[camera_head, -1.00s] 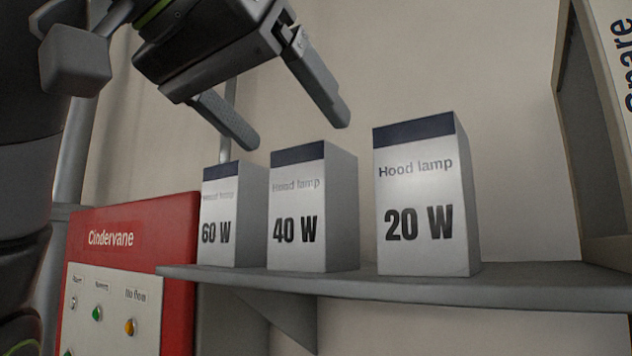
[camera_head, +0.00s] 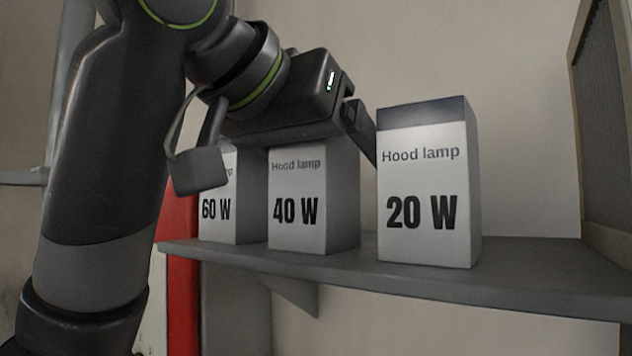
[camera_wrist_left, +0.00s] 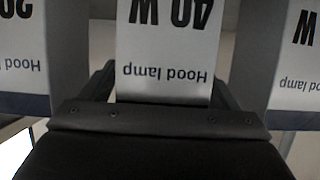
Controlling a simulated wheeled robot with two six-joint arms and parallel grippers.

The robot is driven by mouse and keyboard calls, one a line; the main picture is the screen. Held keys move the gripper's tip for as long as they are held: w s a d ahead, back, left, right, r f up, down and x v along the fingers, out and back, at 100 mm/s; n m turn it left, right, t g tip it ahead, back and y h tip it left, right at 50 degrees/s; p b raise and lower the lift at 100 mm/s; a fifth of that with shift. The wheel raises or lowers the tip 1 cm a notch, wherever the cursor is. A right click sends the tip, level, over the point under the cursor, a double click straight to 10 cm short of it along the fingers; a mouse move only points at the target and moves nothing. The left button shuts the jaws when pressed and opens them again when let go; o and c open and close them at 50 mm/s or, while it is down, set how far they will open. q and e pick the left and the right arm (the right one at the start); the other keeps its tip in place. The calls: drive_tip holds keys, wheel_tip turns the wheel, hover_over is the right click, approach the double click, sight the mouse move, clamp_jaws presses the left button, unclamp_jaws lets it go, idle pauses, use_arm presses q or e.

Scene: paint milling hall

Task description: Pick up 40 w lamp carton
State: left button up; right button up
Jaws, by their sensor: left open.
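The 40 W lamp carton (camera_head: 298,205) stands upright on the grey shelf, between the other two cartons. My left gripper (camera_head: 365,145) is over its top from the front, and the gripper body hides the carton's dark top band in the head view. In the left wrist view the 40 W carton (camera_wrist_left: 168,45) appears upside down between the two open fingers (camera_wrist_left: 165,85), one on each side. I cannot tell whether either finger touches it. My right gripper is not in view.
The 60 W carton (camera_head: 217,215) stands close on the left, partly hidden by my arm. The 20 W carton (camera_head: 428,190) stands on the right across a narrow gap. The shelf (camera_head: 400,275) has free room at its right end. A red panel (camera_head: 183,290) is below left.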

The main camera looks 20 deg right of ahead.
use_arm(q)
drive_tip(key=c, duration=1.1)
drive_tip(key=shift+r, duration=0.1)
